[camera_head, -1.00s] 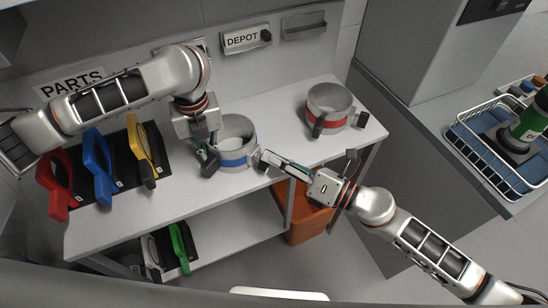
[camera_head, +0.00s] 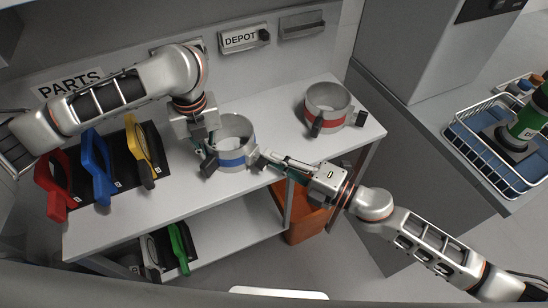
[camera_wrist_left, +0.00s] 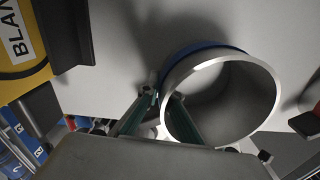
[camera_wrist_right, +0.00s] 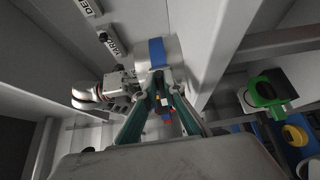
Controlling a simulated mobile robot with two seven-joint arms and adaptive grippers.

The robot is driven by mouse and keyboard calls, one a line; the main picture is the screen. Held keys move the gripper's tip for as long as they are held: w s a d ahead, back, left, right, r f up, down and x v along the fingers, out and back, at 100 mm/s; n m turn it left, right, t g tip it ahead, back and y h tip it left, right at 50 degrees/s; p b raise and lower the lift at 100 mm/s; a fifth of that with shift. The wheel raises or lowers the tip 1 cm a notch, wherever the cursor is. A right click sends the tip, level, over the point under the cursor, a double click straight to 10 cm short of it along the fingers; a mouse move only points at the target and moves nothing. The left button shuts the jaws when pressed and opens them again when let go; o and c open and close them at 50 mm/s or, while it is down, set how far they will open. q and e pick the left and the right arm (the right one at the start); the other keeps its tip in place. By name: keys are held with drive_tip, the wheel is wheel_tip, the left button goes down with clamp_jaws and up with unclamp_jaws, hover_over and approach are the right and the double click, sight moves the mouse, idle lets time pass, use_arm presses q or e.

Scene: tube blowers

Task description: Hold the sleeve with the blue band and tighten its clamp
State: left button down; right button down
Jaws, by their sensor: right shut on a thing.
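The sleeve with the blue band (camera_head: 238,158) is an upright grey metal ring on the white bench; it also shows in the left wrist view (camera_wrist_left: 236,62). My left gripper (camera_head: 207,160) straddles its left wall, one finger inside and one outside, and looks closed on it (camera_wrist_left: 165,98). The clamp (camera_head: 257,160) is a small grey part on the sleeve's right side. My right gripper (camera_head: 264,159) reaches it from the right and is shut on it. The fingers largely hide the clamp, also in the right wrist view (camera_wrist_right: 161,88).
A sleeve with a red band (camera_head: 327,108) stands at the bench's right end. Red (camera_head: 52,183), blue (camera_head: 97,167) and yellow (camera_head: 139,150) tools stand at the left. A green tool (camera_head: 180,246) is on the lower shelf. An orange bin (camera_head: 305,222) stands below.

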idle(0.3)
drive_tip(key=c, duration=2.1)
unclamp_jaws()
drive_tip(key=shift+c, duration=0.2)
drive_tip(key=v, duration=1.2)
use_arm(q)
drive_tip(key=c, duration=2.2)
unclamp_jaws()
